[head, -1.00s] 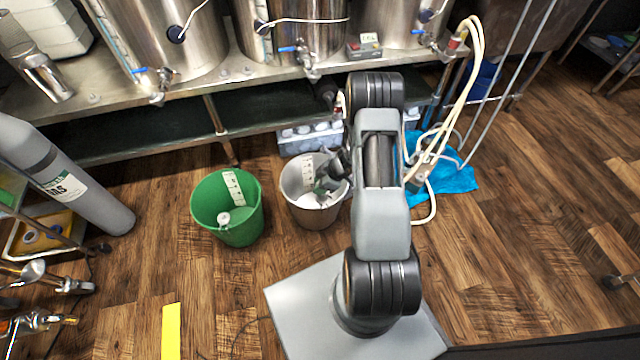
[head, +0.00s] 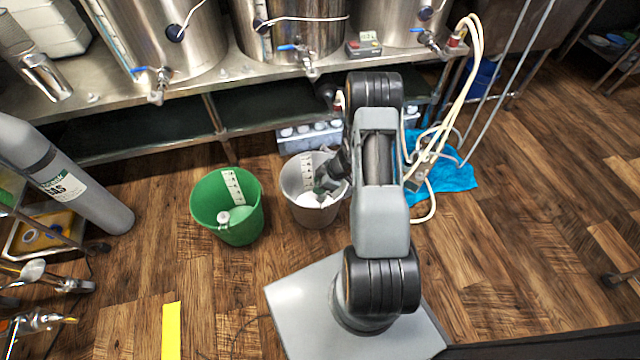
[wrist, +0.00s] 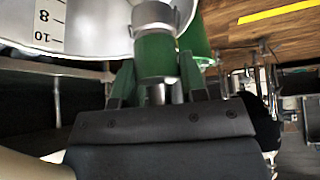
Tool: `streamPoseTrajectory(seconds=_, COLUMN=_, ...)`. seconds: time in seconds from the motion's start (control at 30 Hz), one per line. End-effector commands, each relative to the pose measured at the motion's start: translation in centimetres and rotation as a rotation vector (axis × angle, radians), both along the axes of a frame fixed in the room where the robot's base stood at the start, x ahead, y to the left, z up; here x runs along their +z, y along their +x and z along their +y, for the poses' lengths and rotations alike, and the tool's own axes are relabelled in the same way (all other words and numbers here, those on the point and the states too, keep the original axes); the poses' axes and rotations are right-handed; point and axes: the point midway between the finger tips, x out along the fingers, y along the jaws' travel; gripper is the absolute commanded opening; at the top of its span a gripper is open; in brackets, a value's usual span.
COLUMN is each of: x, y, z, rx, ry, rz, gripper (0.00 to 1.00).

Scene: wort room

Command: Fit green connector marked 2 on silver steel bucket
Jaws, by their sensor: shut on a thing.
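The silver steel bucket (head: 311,214) stands on the wooden floor beside my arm, with a white scale strip inside and a pale bottom. In the wrist view its inner wall (wrist: 95,22) with the scale fills the upper left. My gripper (wrist: 155,88) is shut on the green connector (wrist: 155,58), a green cylinder with a metal end. The metal end lies against or in front of the bucket's wall at its rim; I cannot tell whether it is seated. No number shows on the connector. In the head view my gripper (head: 328,182) is over the bucket, partly hidden by my arm.
A green bucket (head: 228,232) with a scale strip and a small pale fitting stands left of the steel bucket. Steel kettles with blue-handled taps (head: 158,88) stand on the bench behind. A grey gas cylinder (head: 75,185) leans at left. Hoses and a blue cloth (head: 452,176) lie right.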

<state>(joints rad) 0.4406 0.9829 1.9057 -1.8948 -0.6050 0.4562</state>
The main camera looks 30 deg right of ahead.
Motion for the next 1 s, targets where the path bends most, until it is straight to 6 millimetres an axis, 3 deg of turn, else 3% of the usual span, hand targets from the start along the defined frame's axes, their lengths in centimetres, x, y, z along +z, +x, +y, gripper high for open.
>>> streamPoseTrajectory(seconds=1.0, x=-2.1, y=0.0, z=0.0, rx=0.000, ry=0.000, rz=0.000, gripper=0.11)
